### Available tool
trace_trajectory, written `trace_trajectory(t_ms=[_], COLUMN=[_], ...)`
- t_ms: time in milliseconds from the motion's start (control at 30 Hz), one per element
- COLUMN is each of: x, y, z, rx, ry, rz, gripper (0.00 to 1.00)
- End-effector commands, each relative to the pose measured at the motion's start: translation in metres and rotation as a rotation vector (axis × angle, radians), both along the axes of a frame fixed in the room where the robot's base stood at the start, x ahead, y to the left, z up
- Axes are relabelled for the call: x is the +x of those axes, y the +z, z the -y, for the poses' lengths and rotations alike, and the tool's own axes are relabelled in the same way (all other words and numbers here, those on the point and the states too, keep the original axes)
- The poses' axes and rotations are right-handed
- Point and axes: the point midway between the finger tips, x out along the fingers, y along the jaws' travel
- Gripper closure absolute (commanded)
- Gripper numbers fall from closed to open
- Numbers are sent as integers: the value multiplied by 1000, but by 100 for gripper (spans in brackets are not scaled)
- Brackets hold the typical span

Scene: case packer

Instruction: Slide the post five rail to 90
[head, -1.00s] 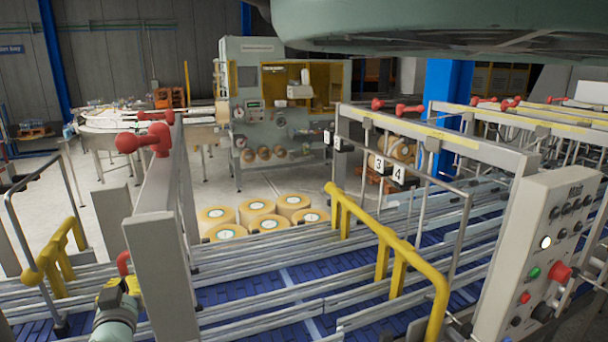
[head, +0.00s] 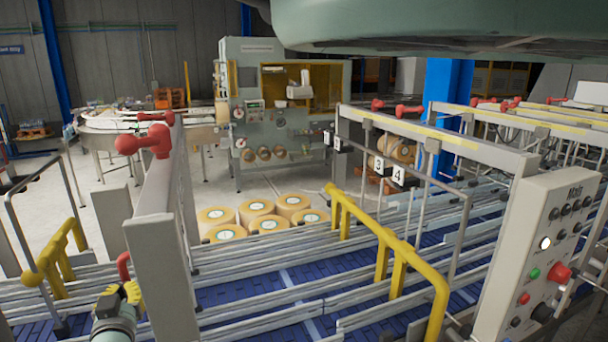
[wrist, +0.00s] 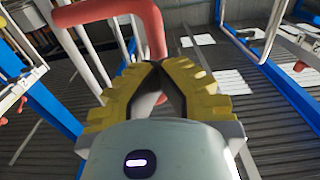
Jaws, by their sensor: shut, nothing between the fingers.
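My gripper (head: 126,291) is at the lower left in the head view, beside a grey post (head: 163,270). In the wrist view its yellow fingers (wrist: 157,68) are together at the tips and hold nothing. A bent red handle (wrist: 150,30) passes just beyond the fingertips; I cannot tell whether they touch it. A red handle (head: 123,265) also shows just above the gripper in the head view. Metal guide rails (head: 260,245) run across the blue conveyor (head: 255,290). Tags 3 (head: 378,165) and 4 (head: 398,176) hang at the centre; no tag 5 is readable.
A control panel (head: 540,250) is at the right. Round yellow-rimmed items (head: 256,208) sit behind the rails. Red clamp knobs (head: 145,141) top the near grey beam. A machine (head: 280,110) stands behind.

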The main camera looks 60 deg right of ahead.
Motion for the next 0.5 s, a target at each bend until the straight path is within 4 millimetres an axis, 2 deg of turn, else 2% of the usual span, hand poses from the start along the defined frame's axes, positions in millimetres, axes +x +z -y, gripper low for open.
trace_trajectory(t_ms=[500], x=[-8], y=[0], z=[-7], rx=[0], ry=[2], rz=[0], gripper=[100])
